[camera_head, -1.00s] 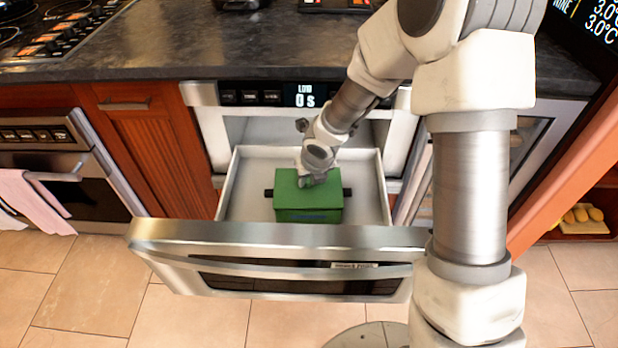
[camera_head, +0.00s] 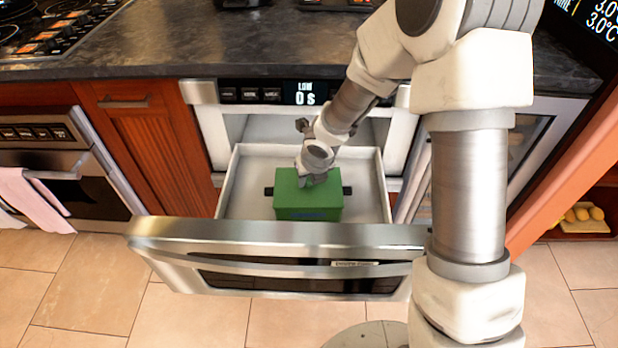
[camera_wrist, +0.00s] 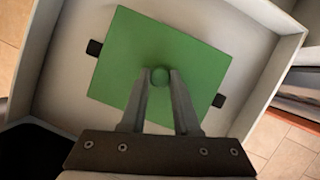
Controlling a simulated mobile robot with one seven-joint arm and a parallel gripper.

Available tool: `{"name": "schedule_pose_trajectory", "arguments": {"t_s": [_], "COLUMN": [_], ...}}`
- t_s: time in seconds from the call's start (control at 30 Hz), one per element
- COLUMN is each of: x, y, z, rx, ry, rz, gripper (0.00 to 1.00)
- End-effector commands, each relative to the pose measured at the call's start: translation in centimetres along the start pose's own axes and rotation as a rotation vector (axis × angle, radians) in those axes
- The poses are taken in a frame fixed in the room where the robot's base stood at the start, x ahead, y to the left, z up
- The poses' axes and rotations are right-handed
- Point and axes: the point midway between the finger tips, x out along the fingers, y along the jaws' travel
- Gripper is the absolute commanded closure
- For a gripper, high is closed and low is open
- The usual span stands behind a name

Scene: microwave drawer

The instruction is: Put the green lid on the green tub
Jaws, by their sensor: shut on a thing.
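The green lid (camera_wrist: 125,55) fills the middle of the wrist view, a flat square with a round knob (camera_wrist: 160,76) at its centre. My gripper (camera_wrist: 160,82) is shut on the knob, one finger on each side. In the head view my gripper (camera_head: 312,180) is over the lid's top. The green tub (camera_head: 308,208) stands in the open drawer under the lid, with dark handles (camera_head: 347,191) at its sides. The lid and tub look like one closed block; any small gap between them cannot be made out.
The white-walled microwave drawer (camera_head: 240,175) is pulled out, with free floor around the tub. Its steel front (camera_head: 270,233) stands nearest. The dark counter (camera_head: 230,50) lies above and behind. A pink towel (camera_head: 30,200) hangs at the left.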

Motion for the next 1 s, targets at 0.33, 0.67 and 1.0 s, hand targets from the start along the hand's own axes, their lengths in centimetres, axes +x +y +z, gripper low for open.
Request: {"name": "schedule_pose_trajectory", "arguments": {"t_s": [0.33,0.67,1.0], "x": [0.08,0.09,0.10], "y": [0.01,-0.01,-0.01], "z": [-0.02,-0.02,-0.05], "rx": [-0.001,0.000,0.000], "ry": [-0.001,0.000,0.000], "rz": [0.000,0.000,0.000], "gripper": [1.00,0.35,0.06]}}
